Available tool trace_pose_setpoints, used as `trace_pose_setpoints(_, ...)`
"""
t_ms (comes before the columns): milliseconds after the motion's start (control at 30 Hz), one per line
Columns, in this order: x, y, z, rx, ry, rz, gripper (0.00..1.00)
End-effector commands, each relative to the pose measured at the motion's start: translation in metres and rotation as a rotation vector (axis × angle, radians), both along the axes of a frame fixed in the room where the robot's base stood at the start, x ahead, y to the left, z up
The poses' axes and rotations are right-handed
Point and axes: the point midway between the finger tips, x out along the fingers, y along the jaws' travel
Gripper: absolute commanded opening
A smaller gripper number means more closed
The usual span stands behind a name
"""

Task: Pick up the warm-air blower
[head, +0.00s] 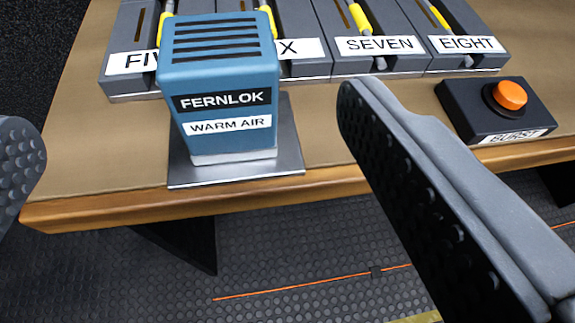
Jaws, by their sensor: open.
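The warm-air blower (221,80) is a blue box with dark slots on top and labels reading "FERNLOK" and "WARM AIR". It stands upright on a thin grey metal plate (240,177) at the front edge of the desk. My gripper (190,143) is open, with one finger at the far left edge of the view and the other to the right of the blower. The blower shows between the two fingers, and neither finger appears to touch it.
Grey slider units (374,43) with yellow parts stand behind the blower, labelled up to "EIGHT". A black box with an orange button (510,95), labelled "BURST", sits to the right. The wooden desk edge (110,209) runs below, over a dark studded floor (290,260).

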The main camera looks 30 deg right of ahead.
Motion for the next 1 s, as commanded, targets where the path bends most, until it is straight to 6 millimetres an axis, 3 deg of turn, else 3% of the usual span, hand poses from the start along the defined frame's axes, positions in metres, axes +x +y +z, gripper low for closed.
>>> trace_pose_setpoints(267, 0.005, -0.007, -0.016, -0.002, 0.002, -0.014, 0.85)
trace_pose_setpoints(800, 0.066, -0.025, -0.039, -0.003, 0.001, -0.014, 0.85)
trace_pose_setpoints(1000, 0.075, -0.027, -0.043, -0.002, 0.004, -0.014, 0.85)
